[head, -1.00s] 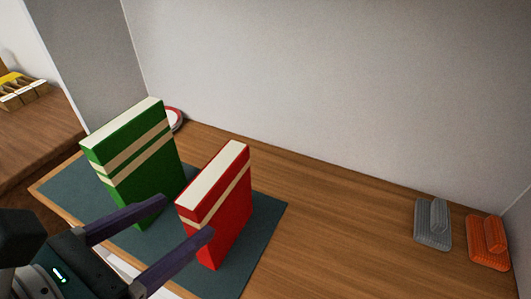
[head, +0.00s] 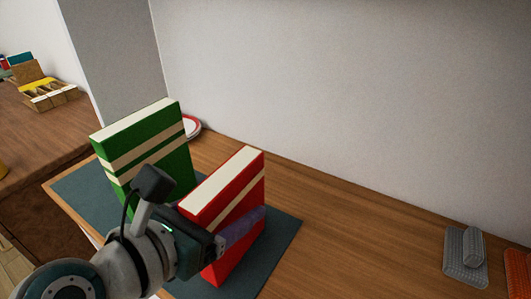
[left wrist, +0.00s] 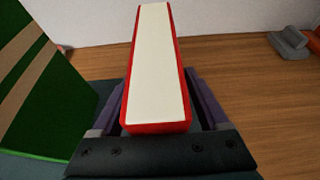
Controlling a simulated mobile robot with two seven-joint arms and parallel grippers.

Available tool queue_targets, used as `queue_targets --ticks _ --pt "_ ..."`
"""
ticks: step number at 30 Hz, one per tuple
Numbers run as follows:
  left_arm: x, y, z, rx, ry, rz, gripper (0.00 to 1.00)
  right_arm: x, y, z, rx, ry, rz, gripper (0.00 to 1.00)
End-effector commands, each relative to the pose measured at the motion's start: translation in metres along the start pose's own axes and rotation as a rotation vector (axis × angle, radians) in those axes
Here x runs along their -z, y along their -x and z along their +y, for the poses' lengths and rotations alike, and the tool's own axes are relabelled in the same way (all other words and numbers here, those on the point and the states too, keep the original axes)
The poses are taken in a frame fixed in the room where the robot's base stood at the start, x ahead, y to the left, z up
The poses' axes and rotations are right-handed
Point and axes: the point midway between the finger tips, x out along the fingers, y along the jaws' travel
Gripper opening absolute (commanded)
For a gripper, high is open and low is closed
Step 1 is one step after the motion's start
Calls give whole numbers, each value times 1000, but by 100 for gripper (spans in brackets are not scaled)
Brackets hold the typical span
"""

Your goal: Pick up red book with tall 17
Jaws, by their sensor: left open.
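The red book (head: 232,195) stands upright on a dark teal mat (head: 281,237), with a cream band around it and pale page edges on top. My left gripper (head: 243,226) is open at the book, with one finger along its near right face in the head view. In the left wrist view the red book (left wrist: 157,65) lies between the two fingers of my left gripper (left wrist: 162,105), one on each side. A gap shows beside the book, so I cannot tell whether either finger touches it. My right gripper is not in view.
A green book (head: 150,150) with cream bands stands upright just left of the red one. A red-rimmed white plate (head: 192,126) lies behind it. Grey (head: 465,259) and orange (head: 518,270) objects lie at the right. The wooden tabletop (head: 350,230) between is clear.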

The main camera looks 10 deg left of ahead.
Motion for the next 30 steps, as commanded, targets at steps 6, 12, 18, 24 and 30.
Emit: queue_targets --ticks 6,12,18,24,30 --pt "0 0 0 0 0 0 74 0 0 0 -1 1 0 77" --pt "0 0 0 1 0 0 52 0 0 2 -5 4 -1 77" --pt "0 0 0 1 0 0 29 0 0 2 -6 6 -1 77" --pt "0 0 0 0 0 0 7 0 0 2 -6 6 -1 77" --pt "0 0 0 0 0 0 0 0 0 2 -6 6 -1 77"
